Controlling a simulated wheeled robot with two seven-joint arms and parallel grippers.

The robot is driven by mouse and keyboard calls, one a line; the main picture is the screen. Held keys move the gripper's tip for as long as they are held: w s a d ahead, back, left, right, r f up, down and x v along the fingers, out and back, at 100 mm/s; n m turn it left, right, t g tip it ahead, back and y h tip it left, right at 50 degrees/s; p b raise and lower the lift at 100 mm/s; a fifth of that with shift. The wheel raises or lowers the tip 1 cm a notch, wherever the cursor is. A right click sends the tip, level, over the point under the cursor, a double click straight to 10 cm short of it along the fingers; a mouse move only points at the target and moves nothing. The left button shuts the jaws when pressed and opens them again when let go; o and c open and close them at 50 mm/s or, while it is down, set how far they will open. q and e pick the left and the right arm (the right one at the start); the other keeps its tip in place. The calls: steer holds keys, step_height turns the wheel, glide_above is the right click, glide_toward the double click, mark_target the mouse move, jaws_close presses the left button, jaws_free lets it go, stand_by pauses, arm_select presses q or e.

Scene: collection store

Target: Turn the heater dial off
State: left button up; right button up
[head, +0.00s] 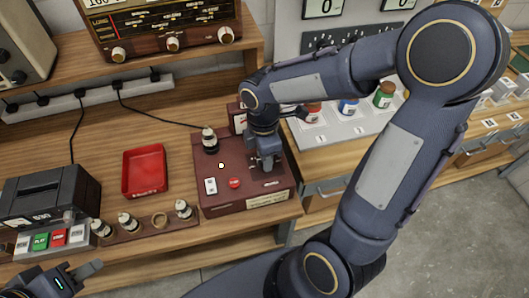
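A dark red box (222,186) stands near the front edge of the wooden bench. Its top carries a white switch (211,186), a red button (235,183) and a small white dot. A dark bottle with a pale cap (209,140) stands at its back left. My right gripper (267,167) points down over the right part of the box top. No dial shows clearly; that part of the top is hidden by the gripper. I cannot tell whether its fingers hold anything. My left gripper (88,272) is at the bottom left corner, partly cut off, away from the box.
A red tray (145,171) lies left of the box. A wooden rack (146,231) in front holds several small bottles. A black device (45,195) with green and red buttons stands at left. A radio (165,25) is on the shelf behind. Coloured jars (348,105) stand right.

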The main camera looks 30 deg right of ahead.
steer(key=shift+n, duration=0.7)
steer(key=o, duration=1)
steer(key=shift+c, duration=0.2)
steer(key=shift+r, duration=0.1)
steer(key=r, duration=0.7)
steer(key=shift+w+r, duration=0.2)
steer(key=shift+r, duration=0.1)
